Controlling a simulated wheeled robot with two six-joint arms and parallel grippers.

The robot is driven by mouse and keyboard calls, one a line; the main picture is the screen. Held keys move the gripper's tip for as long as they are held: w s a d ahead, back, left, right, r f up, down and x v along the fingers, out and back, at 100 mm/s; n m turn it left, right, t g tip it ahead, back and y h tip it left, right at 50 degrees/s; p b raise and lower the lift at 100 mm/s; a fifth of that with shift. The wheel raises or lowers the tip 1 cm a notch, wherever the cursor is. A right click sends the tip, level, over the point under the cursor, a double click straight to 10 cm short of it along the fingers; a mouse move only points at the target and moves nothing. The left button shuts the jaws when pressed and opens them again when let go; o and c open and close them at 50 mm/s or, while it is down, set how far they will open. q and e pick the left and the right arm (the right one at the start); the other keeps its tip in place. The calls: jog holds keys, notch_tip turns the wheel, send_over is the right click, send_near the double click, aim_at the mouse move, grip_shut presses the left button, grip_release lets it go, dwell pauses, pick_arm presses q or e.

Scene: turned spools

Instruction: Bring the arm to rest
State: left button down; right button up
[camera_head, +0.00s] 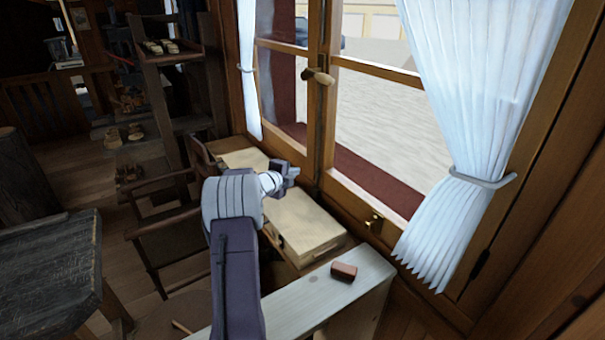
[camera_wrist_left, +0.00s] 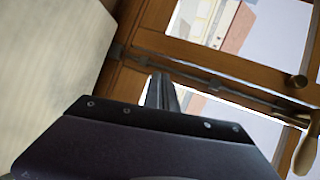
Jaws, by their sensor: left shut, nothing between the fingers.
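My left arm comes in from the bottom of the head view. Its gripper (camera_head: 284,172) is shut and empty, held in front of the window over a pale box-like surface (camera_head: 300,228). In the left wrist view the shut fingers (camera_wrist_left: 161,92) point toward the window frame. No spool can be made out in either view. My right gripper is in neither view.
A small red-brown block (camera_head: 344,271) lies on a light wooden board (camera_head: 318,297). The window frame (camera_head: 321,130) with its handle (camera_head: 318,76) and a white curtain (camera_head: 470,90) are close on the right. A chair (camera_head: 168,235) and a dark table (camera_head: 45,270) stand on the left.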

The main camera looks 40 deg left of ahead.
pick_arm(q)
jog(key=shift+w+d+f, duration=0.1)
jog(key=shift+w+f, duration=0.05)
jog(key=shift+w, duration=0.1)
